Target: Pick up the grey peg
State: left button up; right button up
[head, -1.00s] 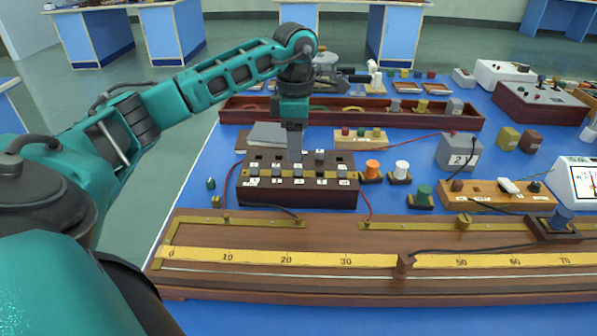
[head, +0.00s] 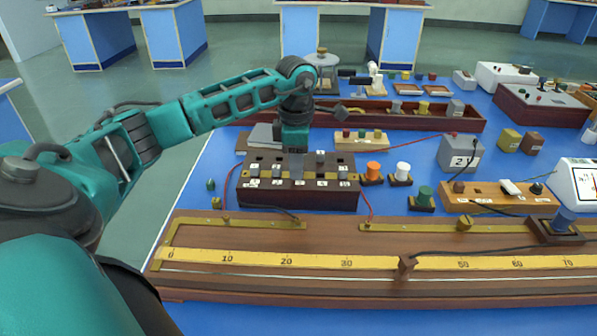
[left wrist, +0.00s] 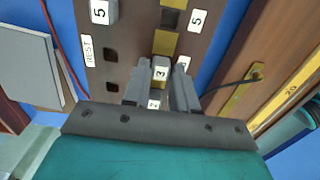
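The dark wooden plug box (head: 300,200) stands on the blue bench with brass bars and several grey pegs in its top. My left gripper (head: 297,178) points down at the front row of the box. The gripper looks open; whether a finger touches the peg is hard to tell. Another grey peg (left wrist: 104,12) stands by the "REST" label. In the head view the fingers hide the peg between them. My right gripper is not in view.
The long wooden metre bridge (head: 330,283) lies in front of the box. Behind it are a grey plate (head: 263,136) and a small terminal board (head: 361,137). Orange (head: 373,169) and white (head: 402,168) knobs stand to the right. A red wire runs beside the box.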

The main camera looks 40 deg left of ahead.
pick_arm(q)
grip_shut()
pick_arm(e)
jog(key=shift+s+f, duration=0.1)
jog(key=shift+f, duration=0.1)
pick_arm(q)
notch_tip(320, 180, up, 23)
jog(key=p, duration=0.8)
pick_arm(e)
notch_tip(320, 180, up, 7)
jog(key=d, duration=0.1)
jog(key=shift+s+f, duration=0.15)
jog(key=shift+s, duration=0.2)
